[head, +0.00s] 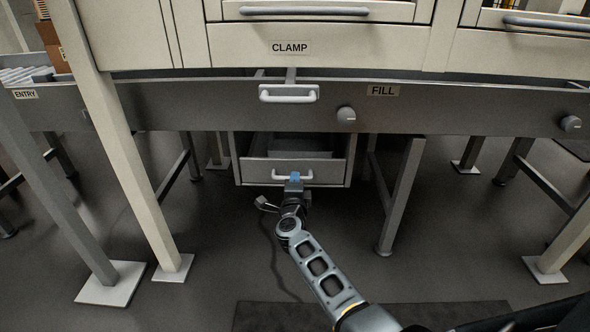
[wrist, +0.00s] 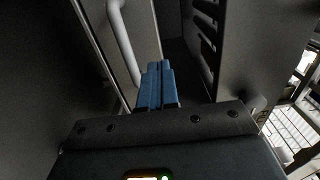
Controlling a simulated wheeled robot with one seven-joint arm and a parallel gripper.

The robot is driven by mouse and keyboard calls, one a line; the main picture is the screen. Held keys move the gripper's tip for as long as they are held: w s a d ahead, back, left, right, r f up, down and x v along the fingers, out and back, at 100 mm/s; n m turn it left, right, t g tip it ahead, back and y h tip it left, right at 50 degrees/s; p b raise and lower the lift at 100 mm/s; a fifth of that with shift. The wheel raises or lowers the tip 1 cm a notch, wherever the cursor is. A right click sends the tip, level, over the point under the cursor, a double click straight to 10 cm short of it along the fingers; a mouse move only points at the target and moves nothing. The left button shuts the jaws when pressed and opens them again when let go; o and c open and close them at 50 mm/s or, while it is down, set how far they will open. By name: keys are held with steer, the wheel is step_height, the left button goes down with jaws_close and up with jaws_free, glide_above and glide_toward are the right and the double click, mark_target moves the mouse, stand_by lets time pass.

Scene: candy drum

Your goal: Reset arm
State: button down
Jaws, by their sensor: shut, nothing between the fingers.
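My gripper (head: 294,177) is in front of the open lower drawer (head: 257,172) under the machine, close to the drawer's handle (head: 277,178) in the head view. In the wrist view my gripper (wrist: 158,68) shows as two blue fingers pressed together with nothing between them. The white handle (wrist: 122,42) runs just left of the fingers there. I cannot tell whether the fingers touch it. My arm reaches forward from the lower right of the head view.
Above is a grey rail with a white handle (head: 289,94), a knob (head: 346,115) and a FILL label (head: 383,91). Table legs (head: 401,197) and white posts (head: 131,150) stand on both sides. Floor in front is mostly clear.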

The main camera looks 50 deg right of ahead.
steer(key=p+v, duration=0.2)
steer(key=v, duration=0.4)
steer(key=shift+s+a, duration=0.15)
steer(key=shift+a, duration=0.05)
steer(key=s+a+r+n+t+y, duration=0.1)
steer(key=s+a+n+t+y, duration=0.25)
steer(key=s+a+n, duration=0.55)
steer(key=s+a+r+n+t+y, duration=0.1)
steer(key=s+a+n+t+y, duration=0.35)
steer(key=s, duration=0.75)
steer(key=s+a+r+n+g+y, duration=0.2)
steer(key=s+a+r+n+y, duration=0.1)
steer(key=s+a+r+n, duration=0.55)
steer(key=s+a+r+n+g+y, duration=0.25)
steer(key=s+a+r+n, duration=0.3)
steer(key=s, duration=0.65)
step_height(320, 180, up, 24)
steer(key=p, duration=2.4)
steer(key=shift+w+a+n+y, duration=0.25)
steer(key=shift+a+n+y, duration=0.1)
steer(key=shift+a+n, duration=0.1)
